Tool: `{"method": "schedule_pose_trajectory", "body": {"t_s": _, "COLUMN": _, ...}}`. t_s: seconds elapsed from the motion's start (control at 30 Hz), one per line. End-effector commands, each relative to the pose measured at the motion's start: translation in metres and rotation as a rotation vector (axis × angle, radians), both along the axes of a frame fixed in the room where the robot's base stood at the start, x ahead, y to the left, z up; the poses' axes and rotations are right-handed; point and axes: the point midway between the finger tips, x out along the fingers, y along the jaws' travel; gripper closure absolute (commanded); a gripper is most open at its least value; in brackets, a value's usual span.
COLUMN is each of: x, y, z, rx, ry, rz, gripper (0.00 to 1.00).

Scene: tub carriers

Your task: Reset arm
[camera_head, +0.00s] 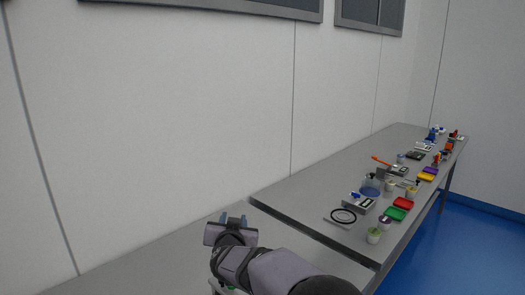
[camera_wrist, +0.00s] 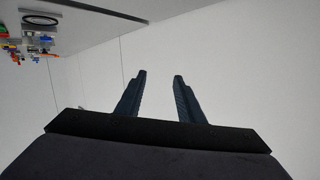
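My gripper (camera_wrist: 160,76) shows in the wrist view with its two dark fingers apart. Nothing is between them, only the plain white wall behind. In the head view my arm comes in from the bottom middle, its grey wrist bent near the table edge. My gripper is apart from all the objects on the table.
A long grey table (camera_head: 290,212) runs away to the right along the white wall (camera_head: 170,110). It bears a black ring (camera_head: 343,216) on a pale plate, a clear tub with blue contents (camera_head: 370,188), a green tray (camera_head: 396,214), a red tray (camera_head: 403,203) and several cups. Blue floor (camera_head: 470,250) lies right.

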Motion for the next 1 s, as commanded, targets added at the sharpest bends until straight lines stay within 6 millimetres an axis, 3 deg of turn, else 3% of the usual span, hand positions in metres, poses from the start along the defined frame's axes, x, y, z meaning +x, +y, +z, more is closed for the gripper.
{"method": "schedule_pose_trajectory", "body": {"t_s": 0.03, "x": -0.011, "y": -0.017, "z": -0.006, "rx": -0.007, "ry": 0.062, "rz": 0.046, "gripper": 0.65}}
{"method": "schedule_pose_trajectory", "body": {"t_s": 0.17, "x": -0.059, "y": -0.051, "z": -0.045, "rx": -0.032, "ry": 0.273, "rz": 0.16, "gripper": 0.65}}
{"method": "schedule_pose_trajectory", "body": {"t_s": 0.4, "x": -0.188, "y": -0.126, "z": -0.117, "rx": -0.086, "ry": 0.702, "rz": 0.226, "gripper": 0.65}}
{"method": "schedule_pose_trajectory", "body": {"t_s": 0.6, "x": -0.296, "y": -0.183, "z": -0.152, "rx": -0.126, "ry": 1.006, "rz": 0.191, "gripper": 0.65}}
{"method": "schedule_pose_trajectory", "body": {"t_s": 0.7, "x": -0.34, "y": -0.204, "z": -0.161, "rx": -0.144, "ry": 1.124, "rz": 0.164, "gripper": 0.65}}
{"method": "schedule_pose_trajectory", "body": {"t_s": 0.8, "x": -0.372, "y": -0.22, "z": -0.166, "rx": -0.158, "ry": 1.21, "rz": 0.14, "gripper": 0.65}}
{"method": "schedule_pose_trajectory", "body": {"t_s": 1.0, "x": -0.402, "y": -0.233, "z": -0.169, "rx": -0.172, "ry": 1.289, "rz": 0.115, "gripper": 0.65}}
